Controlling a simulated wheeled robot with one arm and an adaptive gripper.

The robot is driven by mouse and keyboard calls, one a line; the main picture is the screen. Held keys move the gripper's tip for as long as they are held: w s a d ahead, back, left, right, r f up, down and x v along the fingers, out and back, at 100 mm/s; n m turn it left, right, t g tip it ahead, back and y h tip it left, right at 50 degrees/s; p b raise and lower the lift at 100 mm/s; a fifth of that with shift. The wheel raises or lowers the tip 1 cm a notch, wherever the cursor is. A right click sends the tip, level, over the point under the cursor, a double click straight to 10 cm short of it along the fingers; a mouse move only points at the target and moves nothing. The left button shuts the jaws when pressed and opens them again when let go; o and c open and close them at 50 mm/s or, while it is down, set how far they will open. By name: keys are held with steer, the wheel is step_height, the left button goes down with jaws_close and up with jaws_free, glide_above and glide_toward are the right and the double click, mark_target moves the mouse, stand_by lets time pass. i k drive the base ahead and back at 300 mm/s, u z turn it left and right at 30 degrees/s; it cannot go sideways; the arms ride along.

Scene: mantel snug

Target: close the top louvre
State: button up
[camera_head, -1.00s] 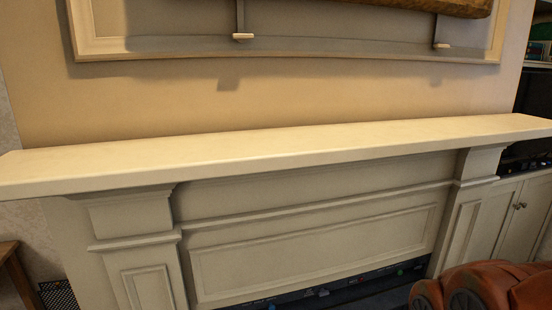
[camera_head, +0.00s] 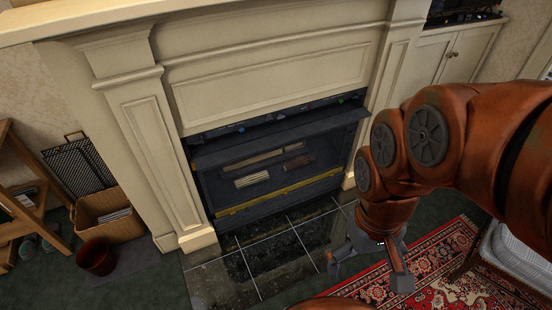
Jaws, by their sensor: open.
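The top louvre (camera_head: 275,138) is a long dark grey flap across the top of the fire insert, under the mantel's panel. It appears tilted outward, with a dark gap (camera_head: 262,123) showing small coloured bits above it. My gripper (camera_head: 368,272) is open and empty, pointing down at the lower right, in front of the hearth and over the edge of the rug. It is well apart from the louvre, to its right and lower in the picture. No part of the louvre is hidden by my arm.
The dark insert front (camera_head: 270,175) has pale slots and a yellow strip (camera_head: 280,195). A tiled hearth (camera_head: 215,285) lies before it. At left are a basket (camera_head: 118,227), a reddish bucket (camera_head: 97,257) and a mesh screen (camera_head: 78,168). A patterned rug (camera_head: 455,262) and chair (camera_head: 520,250) stand right.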

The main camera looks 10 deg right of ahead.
mark_target(240, 151)
steer(key=k, duration=0.45)
steer(key=u, duration=0.25)
steer(key=i, duration=0.85)
steer(key=u, duration=0.5)
